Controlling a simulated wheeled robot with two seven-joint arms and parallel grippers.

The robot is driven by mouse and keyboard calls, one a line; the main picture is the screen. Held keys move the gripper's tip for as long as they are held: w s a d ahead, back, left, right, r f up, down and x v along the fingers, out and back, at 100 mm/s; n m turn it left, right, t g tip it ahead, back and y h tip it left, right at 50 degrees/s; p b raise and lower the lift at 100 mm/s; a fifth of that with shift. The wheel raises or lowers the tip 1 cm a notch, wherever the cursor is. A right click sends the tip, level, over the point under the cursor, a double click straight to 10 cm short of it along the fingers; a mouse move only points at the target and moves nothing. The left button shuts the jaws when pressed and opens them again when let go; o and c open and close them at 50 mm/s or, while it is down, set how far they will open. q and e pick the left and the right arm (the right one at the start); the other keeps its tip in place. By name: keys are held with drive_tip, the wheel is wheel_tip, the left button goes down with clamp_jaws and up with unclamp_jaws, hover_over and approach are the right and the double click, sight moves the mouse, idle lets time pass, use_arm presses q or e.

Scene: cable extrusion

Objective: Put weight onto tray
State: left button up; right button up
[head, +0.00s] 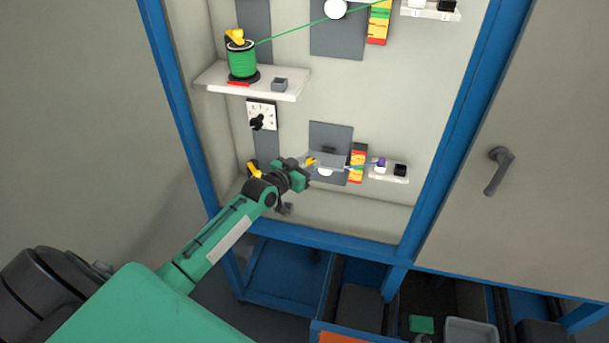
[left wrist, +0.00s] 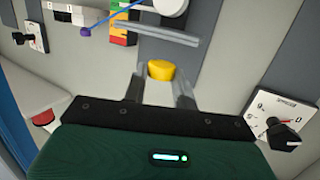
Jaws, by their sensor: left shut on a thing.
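My left gripper (head: 307,167) reaches into the blue-framed cabinet from the lower left. It is shut on a small yellow piece, which looks like the weight (head: 311,161). In the left wrist view the yellow weight (left wrist: 161,70) sits between the fingertips of my left gripper (left wrist: 160,88). A thin grey ledge that looks like the tray (head: 328,158) is just right of the gripper, in front of a dark panel. In the left wrist view this tray (left wrist: 168,37) lies beyond the weight, with a visible gap. My right gripper is not in view.
A white wheel (head: 325,171) and a red-yellow block (head: 357,163) are beside the tray. A white shelf (head: 290,96) with a green spool (head: 242,60) is above. A dial (head: 261,116) is on the back wall. The cabinet's blue lower rail (head: 310,238) runs below.

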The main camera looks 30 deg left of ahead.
use_arm(q)
drive_tip(key=w+b, duration=0.1)
drive_tip(key=w+a+b, duration=0.1)
drive_tip(key=w, duration=0.1)
drive_tip(key=w+b, duration=0.1)
drive_tip(key=w, duration=0.1)
drive_tip(key=shift+a+f+b, duration=0.15)
drive_tip(key=shift+f+b, duration=0.2)
drive_tip(key=shift+f, duration=0.05)
drive_tip(key=shift+f+b, duration=0.35)
drive_tip(key=shift+f, duration=0.35)
